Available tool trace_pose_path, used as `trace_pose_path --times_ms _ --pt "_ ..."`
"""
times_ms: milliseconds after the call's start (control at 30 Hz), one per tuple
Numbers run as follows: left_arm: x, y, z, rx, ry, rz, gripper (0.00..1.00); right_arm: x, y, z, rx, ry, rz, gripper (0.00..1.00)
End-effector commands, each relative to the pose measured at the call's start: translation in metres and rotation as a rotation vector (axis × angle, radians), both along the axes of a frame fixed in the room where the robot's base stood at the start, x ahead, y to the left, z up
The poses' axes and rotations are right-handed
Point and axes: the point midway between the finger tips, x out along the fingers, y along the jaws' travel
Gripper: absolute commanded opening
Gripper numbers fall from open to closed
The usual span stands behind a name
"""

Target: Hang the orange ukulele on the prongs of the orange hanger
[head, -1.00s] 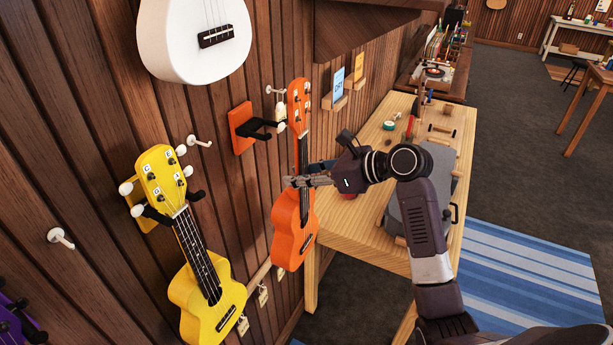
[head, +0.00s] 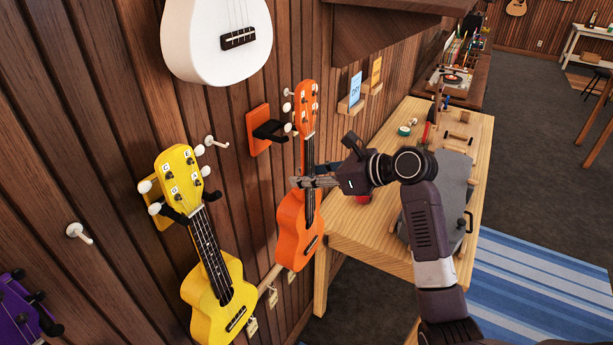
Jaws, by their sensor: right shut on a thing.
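The orange ukulele (head: 301,232) is held upright off the floor in the head view, strings facing me, its headstock (head: 306,97) at the top. My right gripper (head: 303,182) is shut on its neck, just above the body. The orange hanger (head: 258,130) is a plate on the wood wall with black prongs (head: 272,130) sticking out to the right. The headstock is just right of the prong tips in the picture. I cannot tell the gap in depth, and part of the prongs is hard to see beside the ukulele. My left gripper is not in view.
A yellow ukulele (head: 222,298) hangs at lower left, and a white one (head: 217,42) hangs above. A purple one (head: 22,308) shows at the lower left edge. White pegs (head: 216,142) stick out of the wall. A wooden workbench (head: 355,238) stands right of the orange ukulele.

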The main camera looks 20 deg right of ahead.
Motion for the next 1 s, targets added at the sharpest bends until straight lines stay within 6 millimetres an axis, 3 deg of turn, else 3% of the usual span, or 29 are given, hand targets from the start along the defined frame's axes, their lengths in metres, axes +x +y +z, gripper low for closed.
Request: trace_pose_path --times_ms 333,1000 --pt "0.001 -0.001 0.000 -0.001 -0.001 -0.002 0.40 0.003 0.002 0.002 0.002 -0.005 0.000 0.00" --pt "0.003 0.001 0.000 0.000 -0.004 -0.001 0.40 0.029 0.022 0.003 0.003 -0.005 -0.001 0.00"
